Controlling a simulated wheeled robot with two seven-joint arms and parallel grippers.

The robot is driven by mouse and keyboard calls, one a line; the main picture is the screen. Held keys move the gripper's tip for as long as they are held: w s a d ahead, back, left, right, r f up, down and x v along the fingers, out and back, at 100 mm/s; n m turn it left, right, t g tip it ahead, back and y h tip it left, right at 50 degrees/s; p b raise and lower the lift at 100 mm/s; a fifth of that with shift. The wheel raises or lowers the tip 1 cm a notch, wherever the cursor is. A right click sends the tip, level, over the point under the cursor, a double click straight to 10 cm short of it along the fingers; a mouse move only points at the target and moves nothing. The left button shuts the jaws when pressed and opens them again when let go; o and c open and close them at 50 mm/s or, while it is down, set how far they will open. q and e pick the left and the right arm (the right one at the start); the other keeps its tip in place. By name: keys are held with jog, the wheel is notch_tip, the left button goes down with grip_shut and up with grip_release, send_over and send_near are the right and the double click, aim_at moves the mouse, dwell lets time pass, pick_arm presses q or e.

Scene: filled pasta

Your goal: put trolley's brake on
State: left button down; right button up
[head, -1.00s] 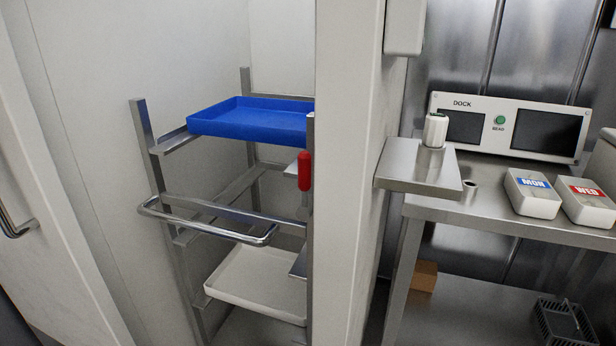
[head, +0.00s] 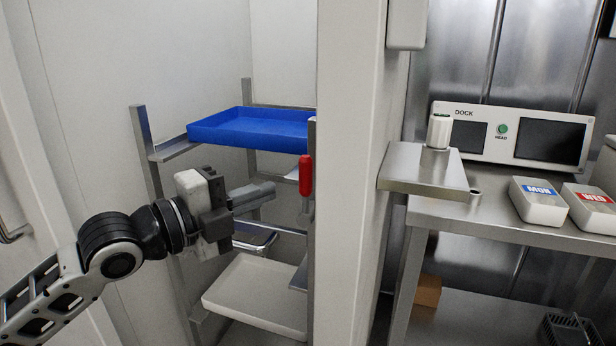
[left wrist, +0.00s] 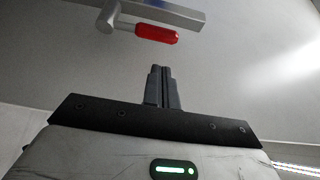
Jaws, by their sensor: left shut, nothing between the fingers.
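The trolley (head: 142,135) is a metal rack standing in a pale, narrow recess. Its red brake handle (head: 305,175) hangs down along the front right post. The handle also shows in the left wrist view (left wrist: 157,33), joined to a metal bar and lying roughly sideways in that picture. My left gripper (head: 270,190) is shut and empty, reaching from the left in front of the rack. Its tips appear to the left of the red handle and a little lower, apart from it. In the left wrist view the closed fingers (left wrist: 160,72) point towards the handle with a gap between.
The trolley holds a blue tray (head: 250,133) above and a white tray (head: 225,307) below. My arm hides part of its push bar (head: 258,243). A white wall edge (head: 350,200) stands close right of the handle. Further right is a steel bench (head: 500,227) with labelled boxes.

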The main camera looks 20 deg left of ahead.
aim_at(309, 179)
pick_arm(q)
jog(key=p+x, duration=0.1)
jog(key=x, duration=0.7)
jog(key=shift+d+r+p, duration=0.1)
jog(key=shift+d+p, duration=0.05)
jog(key=shift+p, duration=0.2)
jog(key=shift+w+d, duration=0.3)
jog(key=shift+w, duration=0.25)
pick_arm(e)
jog(key=shift+w+d+r, duration=0.15)
jog(key=shift+r, duration=0.1)
jog(key=shift+f, duration=0.1)
